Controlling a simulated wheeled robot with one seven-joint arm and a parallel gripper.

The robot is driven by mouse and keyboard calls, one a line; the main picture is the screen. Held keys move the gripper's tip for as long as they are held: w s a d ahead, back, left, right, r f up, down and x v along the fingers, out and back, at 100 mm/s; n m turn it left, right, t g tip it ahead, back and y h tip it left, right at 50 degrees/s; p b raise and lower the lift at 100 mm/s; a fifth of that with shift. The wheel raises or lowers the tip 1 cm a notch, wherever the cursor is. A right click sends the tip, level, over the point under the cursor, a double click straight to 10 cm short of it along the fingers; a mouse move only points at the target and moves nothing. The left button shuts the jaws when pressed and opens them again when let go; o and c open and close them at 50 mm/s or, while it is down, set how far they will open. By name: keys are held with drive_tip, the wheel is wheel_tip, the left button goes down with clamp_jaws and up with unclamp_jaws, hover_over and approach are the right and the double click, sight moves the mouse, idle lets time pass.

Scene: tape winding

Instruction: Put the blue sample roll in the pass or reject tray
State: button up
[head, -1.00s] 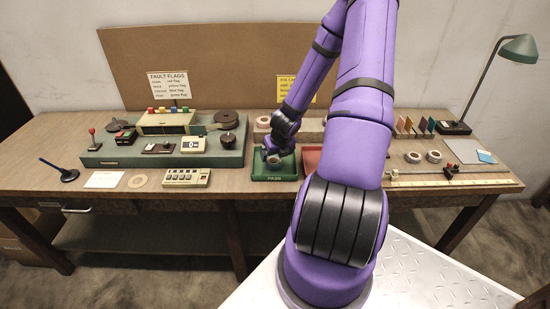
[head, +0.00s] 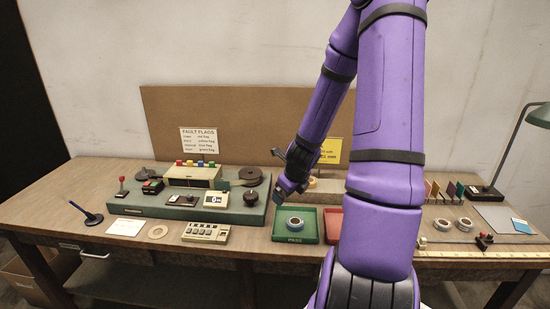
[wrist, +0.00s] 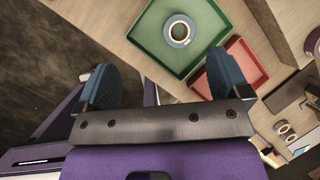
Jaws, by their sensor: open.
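The blue sample roll (head: 295,223), a ring with a blue band and pale core, lies inside the green PASS tray (head: 310,238). It also shows in the wrist view (wrist: 179,31), lying flat on the floor of the green tray (wrist: 150,58). The red tray (head: 333,214) stands just right of the green one, partly hidden by my arm; it shows empty in the wrist view (wrist: 236,66). My gripper (head: 284,192) is above and behind the green tray, apart from the roll. In the wrist view its two blue fingers (wrist: 160,82) are spread with nothing between them.
A green machine base (head: 190,208) with reels stands left of the trays. A keypad box (head: 206,232) sits in front of it. White rolls (head: 454,224) and a ruler rail (head: 480,254) lie at right. A desk lamp (head: 540,115) stands at far right.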

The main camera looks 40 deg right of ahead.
drive_tip(key=a+r+n+y, duration=0.1)
drive_tip(key=a+r+n, duration=1.5)
drive_tip(key=r+n, duration=0.2)
drive_tip(key=s+a+r+n, duration=0.4)
drive_tip(key=s+r+n, duration=0.1)
drive_tip(key=s+n, duration=0.3)
drive_tip(key=s+a+r+n, duration=0.4)
drive_tip(key=s+r+n, duration=0.2)
drive_tip(key=s+n, duration=0.3)
drive_tip(key=shift+a+r+t+y, duration=0.2)
drive_tip(key=shift+a+t+y, duration=0.1)
drive_tip(key=shift+a, duration=0.1)
